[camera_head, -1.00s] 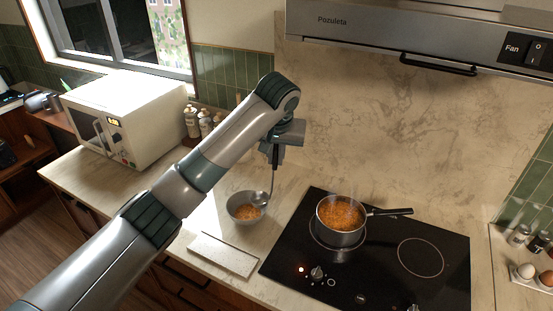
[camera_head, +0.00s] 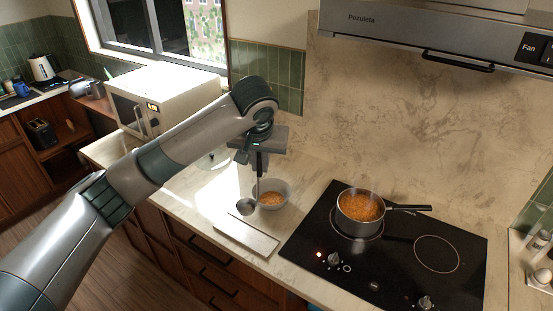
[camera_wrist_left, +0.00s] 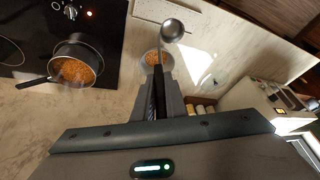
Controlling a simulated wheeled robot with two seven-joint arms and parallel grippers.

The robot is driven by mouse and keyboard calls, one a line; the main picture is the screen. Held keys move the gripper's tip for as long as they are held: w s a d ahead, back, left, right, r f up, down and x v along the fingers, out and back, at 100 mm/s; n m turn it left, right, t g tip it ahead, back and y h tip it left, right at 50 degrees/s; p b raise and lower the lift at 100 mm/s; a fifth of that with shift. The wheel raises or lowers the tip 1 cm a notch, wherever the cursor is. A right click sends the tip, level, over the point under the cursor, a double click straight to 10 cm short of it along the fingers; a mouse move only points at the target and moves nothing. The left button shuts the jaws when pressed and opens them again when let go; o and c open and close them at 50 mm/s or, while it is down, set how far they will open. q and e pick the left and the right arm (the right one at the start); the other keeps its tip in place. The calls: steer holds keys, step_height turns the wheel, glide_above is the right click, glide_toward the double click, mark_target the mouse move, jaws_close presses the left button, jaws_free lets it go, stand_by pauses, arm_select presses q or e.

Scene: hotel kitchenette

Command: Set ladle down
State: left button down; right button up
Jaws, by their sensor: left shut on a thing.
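My left gripper (camera_head: 260,152) is shut on the dark handle of a ladle, pointing down above the counter. The ladle's grey metal scoop (camera_head: 246,206) hangs low, at the front left of a grey bowl (camera_head: 288,187) of orange food. In the left wrist view, the gripper (camera_wrist_left: 158,90) holds the ladle handle, and the scoop (camera_wrist_left: 172,29) shows beyond the bowl (camera_wrist_left: 146,60), near a pale flat rest (camera_wrist_left: 165,9). In the head view this rest (camera_head: 240,238) lies at the counter's front edge, just in front of the scoop. My right gripper is out of view.
A steaming pot (camera_head: 361,208) of orange food stands on the black cooktop (camera_head: 318,222) to the right, its handle pointing right. A white microwave (camera_head: 150,100) stands at the back left. A range hood (camera_head: 420,35) overhangs the cooktop.

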arm_select(q)
steer(key=s+a+f+n+b, duration=0.1)
steer(key=s+a+f+b, duration=0.6)
steer(key=s+a+f, duration=0.45)
step_height(320, 180, down, 8)
steer(key=s+a+b, duration=0.2)
steer(key=b, duration=0.6)
steer(key=shift+s+a+r+y+b, duration=0.15)
steer(key=shift+s+a+y+b, duration=0.15)
steer(key=shift+s+a+b, duration=0.1)
steer(key=shift+r, duration=0.1)
